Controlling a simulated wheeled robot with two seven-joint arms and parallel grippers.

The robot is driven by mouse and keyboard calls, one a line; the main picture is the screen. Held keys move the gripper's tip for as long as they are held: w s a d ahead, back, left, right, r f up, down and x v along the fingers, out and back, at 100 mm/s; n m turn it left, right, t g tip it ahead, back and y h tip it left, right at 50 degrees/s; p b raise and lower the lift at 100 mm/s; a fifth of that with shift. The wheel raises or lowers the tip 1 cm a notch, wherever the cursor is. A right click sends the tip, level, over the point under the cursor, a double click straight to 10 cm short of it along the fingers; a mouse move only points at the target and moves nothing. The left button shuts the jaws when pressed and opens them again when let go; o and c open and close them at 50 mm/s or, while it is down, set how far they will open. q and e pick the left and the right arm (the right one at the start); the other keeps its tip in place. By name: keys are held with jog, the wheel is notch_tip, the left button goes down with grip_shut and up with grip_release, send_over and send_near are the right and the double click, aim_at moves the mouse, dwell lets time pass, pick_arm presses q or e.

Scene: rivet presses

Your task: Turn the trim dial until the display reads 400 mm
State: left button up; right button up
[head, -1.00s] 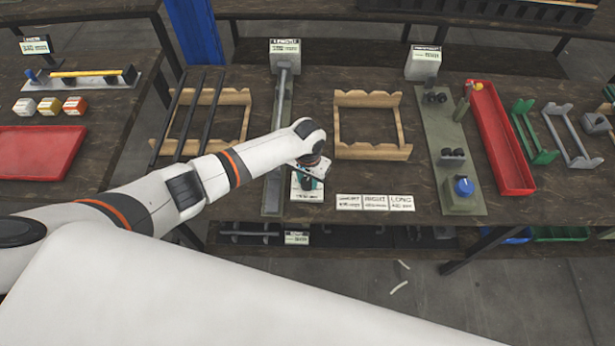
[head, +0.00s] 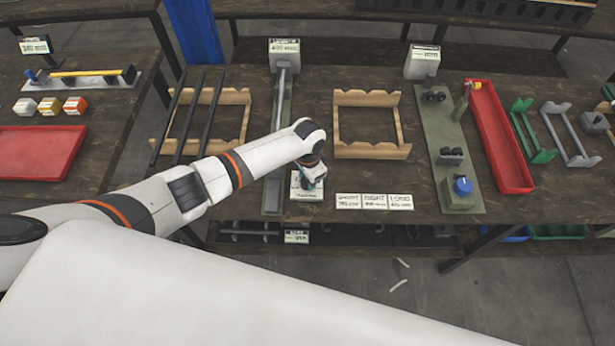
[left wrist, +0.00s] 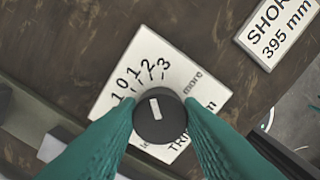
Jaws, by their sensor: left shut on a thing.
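The trim dial (left wrist: 160,118) is a dark round knob with a white pointer line, on a white scale card (left wrist: 160,60) in the left wrist view. The pointer aims up and slightly left, roughly towards the 2. My left gripper (left wrist: 159,120) is shut on the dial, one green finger on each side. In the head view my left gripper (head: 312,180) is over the card (head: 306,191) and hides the dial. The display box (head: 284,52) stands at the far end of the grey rail; its reading is too small to read surely. My right gripper is not in view.
Three label cards (head: 374,202) lie right of the dial; one reads SHORT 395 mm in the left wrist view (left wrist: 275,30). A wooden frame (head: 370,152) stands behind them. A green plate with a blue knob (head: 463,187) and a red tray (head: 500,140) are further right.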

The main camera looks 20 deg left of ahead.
pick_arm(q)
jog(key=shift+w+r, duration=0.1)
jog(key=o, duration=1)
jog(key=shift+c, duration=0.2)
notch_tip(320, 180, up, 12)
jog(key=b, duration=0.1)
